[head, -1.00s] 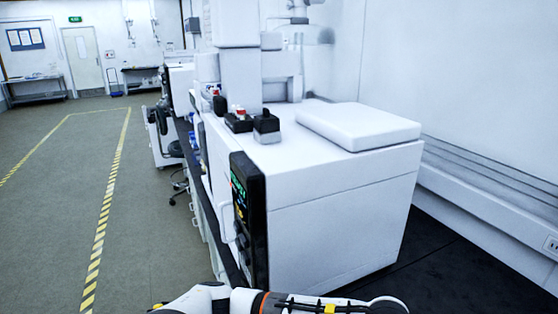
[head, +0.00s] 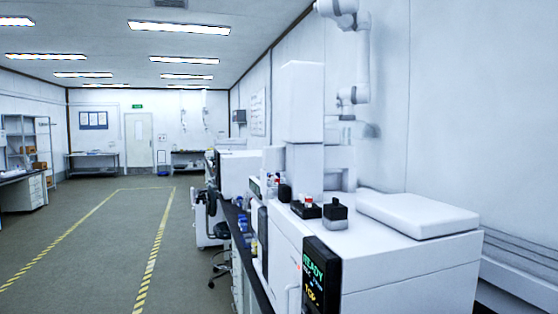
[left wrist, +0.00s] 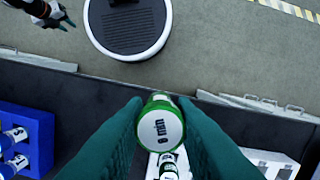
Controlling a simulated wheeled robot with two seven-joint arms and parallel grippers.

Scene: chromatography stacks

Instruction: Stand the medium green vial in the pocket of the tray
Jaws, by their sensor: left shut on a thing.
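My left gripper (left wrist: 160,104) is shut on a green vial (left wrist: 160,126), seen nearly end-on in the left wrist view. My right gripper (left wrist: 66,14) is at the upper left of that view, open and apart from everything. Neither gripper shows in the head view.
A blue rack (left wrist: 28,130) with several white-capped vials stands on the dark bench (left wrist: 90,88) at left in the wrist view. The head view shows a white instrument (head: 410,270) with a READY screen, small vials on top, and open floor (head: 90,260) to the left.

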